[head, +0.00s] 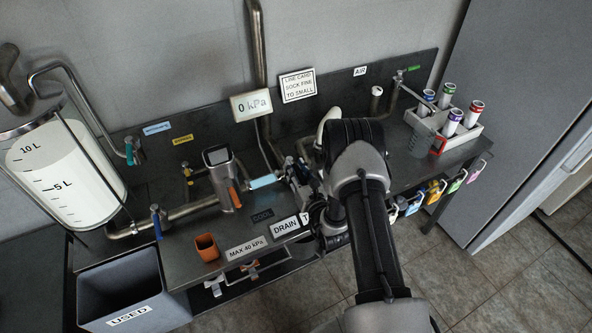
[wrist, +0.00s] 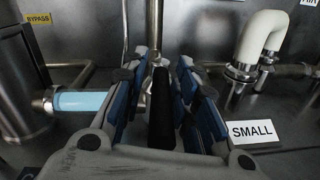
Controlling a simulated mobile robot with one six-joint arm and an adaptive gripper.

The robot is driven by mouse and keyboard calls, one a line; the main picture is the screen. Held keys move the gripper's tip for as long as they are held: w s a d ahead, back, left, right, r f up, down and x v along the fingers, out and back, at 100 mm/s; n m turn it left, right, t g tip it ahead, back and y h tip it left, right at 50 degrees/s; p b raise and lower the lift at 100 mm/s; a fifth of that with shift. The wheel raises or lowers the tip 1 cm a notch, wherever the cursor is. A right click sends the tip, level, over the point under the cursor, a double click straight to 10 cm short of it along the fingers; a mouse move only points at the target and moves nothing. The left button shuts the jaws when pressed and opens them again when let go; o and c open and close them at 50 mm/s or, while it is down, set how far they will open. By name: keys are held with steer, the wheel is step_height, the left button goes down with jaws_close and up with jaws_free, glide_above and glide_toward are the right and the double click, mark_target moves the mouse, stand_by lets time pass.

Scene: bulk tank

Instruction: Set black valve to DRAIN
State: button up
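The black valve's lever (wrist: 162,112) shows in the wrist view as a dark upright bar, with a metal valve body (wrist: 158,60) behind its far end. My gripper (wrist: 167,85) has its blue-padded fingers on both sides of the lever. The fingers look open, with a gap at the left; contact at the right is unclear. In the head view my gripper (head: 303,172) is low over the pipework, and my arm and fingers hide the black valve. The DRAIN label (head: 285,227) lies on the bench in front of it. Which label the lever points to is hidden.
A light-blue pipe section (wrist: 80,101) is left of my gripper. A white curved pipe (wrist: 262,42) and SMALL label (wrist: 252,132) are right. The gauge reads 0 kPa (head: 252,105). A tank (head: 65,170) and USED bin (head: 120,290) stand left; a tube rack (head: 436,126) stands right.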

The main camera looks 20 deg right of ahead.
steer(key=shift+o, duration=0.3)
steer(key=s, duration=0.8)
steer(key=s+d, duration=0.1)
steer(key=s, duration=0.3)
steer(key=shift+c, duration=0.6)
